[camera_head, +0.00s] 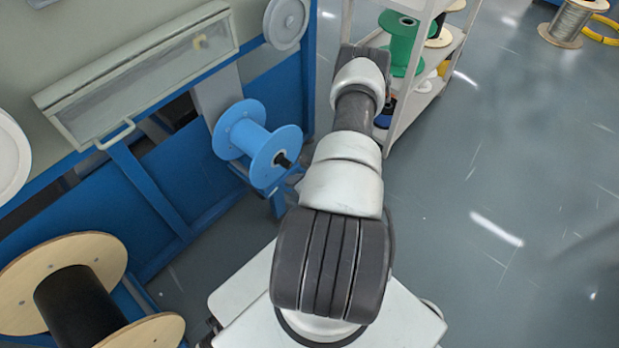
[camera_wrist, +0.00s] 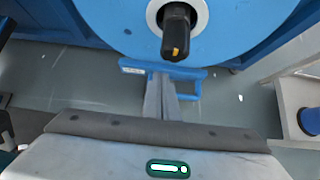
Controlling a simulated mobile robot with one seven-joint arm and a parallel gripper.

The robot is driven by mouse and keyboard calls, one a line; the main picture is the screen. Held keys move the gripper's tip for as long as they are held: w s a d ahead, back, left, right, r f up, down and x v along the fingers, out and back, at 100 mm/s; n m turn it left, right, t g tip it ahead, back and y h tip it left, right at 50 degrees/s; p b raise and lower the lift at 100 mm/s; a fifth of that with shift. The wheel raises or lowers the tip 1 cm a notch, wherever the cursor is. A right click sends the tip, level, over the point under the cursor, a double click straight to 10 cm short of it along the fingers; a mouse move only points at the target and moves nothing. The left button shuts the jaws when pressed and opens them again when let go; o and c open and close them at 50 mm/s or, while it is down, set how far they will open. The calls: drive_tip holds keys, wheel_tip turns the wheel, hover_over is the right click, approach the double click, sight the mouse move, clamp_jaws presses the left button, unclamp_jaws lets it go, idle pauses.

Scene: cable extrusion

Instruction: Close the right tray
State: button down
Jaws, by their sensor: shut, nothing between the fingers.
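A long clear-covered box (camera_head: 140,75) with a pale handle (camera_head: 115,134) is on the machine front at upper left in the head view. I cannot tell whether it is the right tray. A blue part with a bar-like loop (camera_wrist: 190,74) shows below the blue spool in the wrist view; I cannot tell whether it belongs to a tray. My gripper (camera_wrist: 164,76) is shut and empty, its fingers pointing toward that blue part; contact is unclear. In the head view my arm hides most of the gripper.
A blue spool (camera_head: 242,128) on a black axle (camera_wrist: 176,32) is close to my gripper. A wooden-flanged spool (camera_head: 75,262) stands at lower left. A white shelf (camera_head: 420,100) with a green spool (camera_head: 403,38) is behind my arm.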

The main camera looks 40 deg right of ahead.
drive_tip(key=a+p+v, duration=0.1)
drive_tip(key=p+v, duration=0.2)
drive_tip(key=v, duration=1)
drive_tip(key=w+a+r+n+y, duration=0.2)
drive_tip(key=w+r+n, duration=0.25)
drive_tip(key=r, duration=0.35)
drive_tip(key=w+a+r+n+y, duration=0.2)
drive_tip(key=w+r+n, duration=0.1)
drive_tip(key=w+r, duration=0.4)
drive_tip(key=a+r+n+g+y, duration=0.35)
drive_tip(key=a+r+n, duration=1.05)
drive_tip(key=a+r, duration=0.7)
drive_tip(key=s+a+r+n+h, duration=0.2)
drive_tip(key=s+r+n+h, duration=0.6)
drive_tip(key=s+r+n, duration=0.75)
wheel_tip(320, 180, up, 22)
drive_tip(key=m+p, duration=0.2)
drive_tip(key=p, duration=1.8)
drive_tip(key=shift+s+r+p, duration=0.2)
drive_tip(key=shift+s+p, duration=0.15)
drive_tip(key=shift+s, duration=0.05)
